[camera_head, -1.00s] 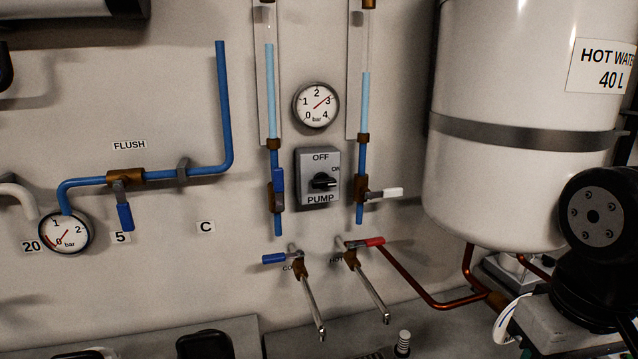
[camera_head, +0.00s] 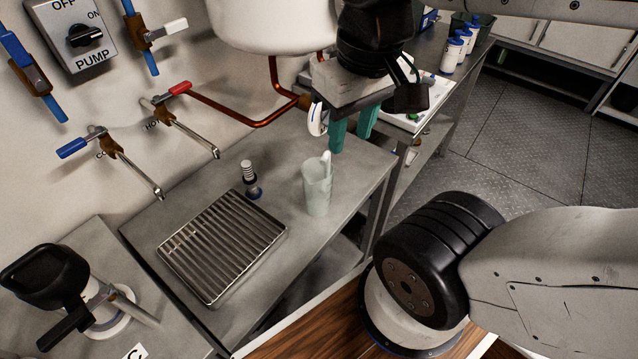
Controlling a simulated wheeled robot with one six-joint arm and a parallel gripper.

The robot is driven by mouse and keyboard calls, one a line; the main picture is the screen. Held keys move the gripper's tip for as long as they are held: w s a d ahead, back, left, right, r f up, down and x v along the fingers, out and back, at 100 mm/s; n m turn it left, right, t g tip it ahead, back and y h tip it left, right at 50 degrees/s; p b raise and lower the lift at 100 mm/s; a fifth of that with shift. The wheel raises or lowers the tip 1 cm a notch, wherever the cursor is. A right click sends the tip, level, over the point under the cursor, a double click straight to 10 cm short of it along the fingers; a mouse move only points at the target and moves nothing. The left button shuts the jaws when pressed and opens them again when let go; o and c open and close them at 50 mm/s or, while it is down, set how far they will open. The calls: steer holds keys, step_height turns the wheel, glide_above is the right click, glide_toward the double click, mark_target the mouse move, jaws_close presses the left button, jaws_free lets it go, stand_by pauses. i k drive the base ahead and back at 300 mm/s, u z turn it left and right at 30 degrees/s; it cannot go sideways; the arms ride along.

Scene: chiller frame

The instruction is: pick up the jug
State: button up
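The jug (camera_head: 316,192), a pale, translucent greenish vessel, stands upright on the grey metal bench, right of the drain grille. Its pale handle sticks up at the upper right of its rim. My gripper (camera_head: 353,133), with two teal fingers pointing down, is above and to the right of the jug in the picture. The fingers are apart with a gap between them, and nothing shows in it. The fingers look clear of the jug, but their exact distance from it cannot be told.
A slatted drain grille (camera_head: 222,245) lies left of the jug, with a small black-and-metal fitting (camera_head: 250,180) behind it. Two taps, blue-handled (camera_head: 110,148) and red-handled (camera_head: 165,105), project from the wall. A white tank (camera_head: 270,22) and copper pipe (camera_head: 255,122) are behind.

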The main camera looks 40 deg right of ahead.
mark_target(318, 173)
steer(key=k, duration=1.25)
steer(key=z, duration=0.6)
steer(key=i, duration=0.5)
steer(key=z, duration=0.5)
